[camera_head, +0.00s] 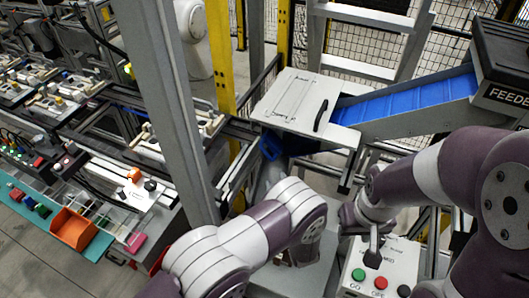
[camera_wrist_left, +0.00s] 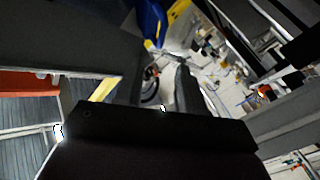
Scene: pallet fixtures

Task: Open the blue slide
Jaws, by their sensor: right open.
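The blue slide (camera_head: 405,100) slopes from the feeder down to a white panel with a black handle (camera_head: 320,115). A smaller blue part (camera_head: 270,146) hangs under the panel's front edge. My left arm reaches up from the bottom, and its gripper is mostly hidden behind the arm in the head view. In the left wrist view my left gripper (camera_wrist_left: 163,82) shows dark fingers, with a blue part (camera_wrist_left: 151,20) beyond them; their opening is unclear. My right gripper (camera_head: 372,242) is open above the button box and points down, apart from the slide.
The button box (camera_head: 352,272) has green, red and black buttons. The feeder (camera_head: 500,75) stands at the upper right. A grey post (camera_head: 165,90) and a yellow post (camera_head: 220,55) stand left of the panel. A fixture line with an orange bin (camera_head: 73,229) fills the left.

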